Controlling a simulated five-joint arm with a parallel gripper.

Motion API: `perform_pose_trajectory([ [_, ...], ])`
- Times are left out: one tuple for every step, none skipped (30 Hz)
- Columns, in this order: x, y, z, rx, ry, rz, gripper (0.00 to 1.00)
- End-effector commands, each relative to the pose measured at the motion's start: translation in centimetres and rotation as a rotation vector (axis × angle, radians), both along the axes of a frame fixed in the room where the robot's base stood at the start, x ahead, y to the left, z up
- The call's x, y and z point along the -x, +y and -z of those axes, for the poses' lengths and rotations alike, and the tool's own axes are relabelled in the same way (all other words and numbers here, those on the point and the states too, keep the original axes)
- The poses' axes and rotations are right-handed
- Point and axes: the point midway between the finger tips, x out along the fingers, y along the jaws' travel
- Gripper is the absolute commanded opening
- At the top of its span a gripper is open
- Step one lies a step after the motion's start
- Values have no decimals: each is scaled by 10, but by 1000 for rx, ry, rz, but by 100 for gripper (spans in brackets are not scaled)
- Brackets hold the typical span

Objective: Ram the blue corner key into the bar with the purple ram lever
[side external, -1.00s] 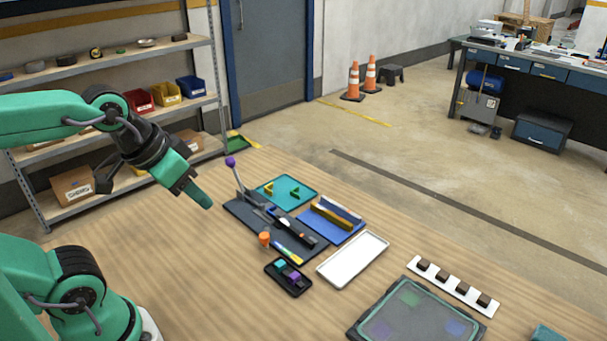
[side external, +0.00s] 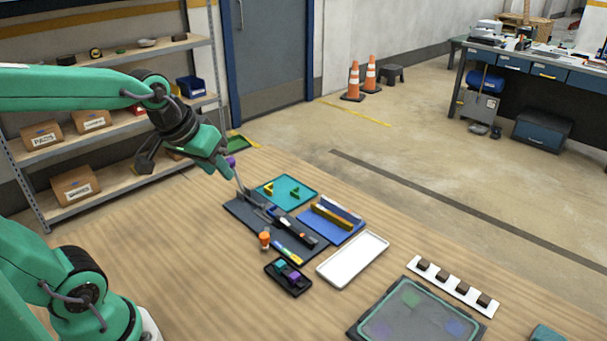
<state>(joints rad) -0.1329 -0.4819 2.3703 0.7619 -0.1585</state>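The purple knob (side external: 231,161) tops the ram lever (side external: 238,182), which stands tilted at the left end of a dark fixture plate (side external: 240,213). My gripper (side external: 222,170) is right at the knob and overlaps its left side in the picture. I cannot tell whether it touches the knob or whether its fingers are open or shut. A dark bar (side external: 293,229) lies along the fixture plate, to the right of the lever.
A teal tray (side external: 305,184) holds yellow and green corner keys. A blue tray (side external: 351,229) holds a gold bar (side external: 331,217). An orange-capped bottle (side external: 265,236), a black tray (side external: 292,291) and an empty white tray (side external: 352,259) stand in front. The wooden table's left part is clear.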

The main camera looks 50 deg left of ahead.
Motion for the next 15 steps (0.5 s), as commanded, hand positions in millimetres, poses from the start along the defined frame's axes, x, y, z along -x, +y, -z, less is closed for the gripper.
perform_pose_trajectory([
  [-10, 8, 3, 11, 3, -41, 34],
  [-16, 13, 4, 17, 3, -63, 34],
  [-23, 19, 6, 26, 1, -95, 34],
  [-29, 23, 8, 32, 0, -117, 34],
  [-34, 28, 10, 38, -1, -142, 34],
  [-41, 35, 12, 45, -4, -172, 34],
  [-46, 40, 15, 53, -4, -196, 34],
  [-52, 46, 17, 59, -6, -219, 34],
  [-58, 53, 20, 67, -8, -250, 34],
  [-63, 59, 23, 73, -10, -273, 34],
  [-68, 64, 25, 79, -12, -296, 34],
  [-74, 72, 30, 87, -13, -326, 34],
  [-79, 78, 33, 94, -16, -351, 34],
  [-84, 84, 36, 100, -18, -373, 34],
  [-89, 92, 41, 108, -21, -405, 34],
])
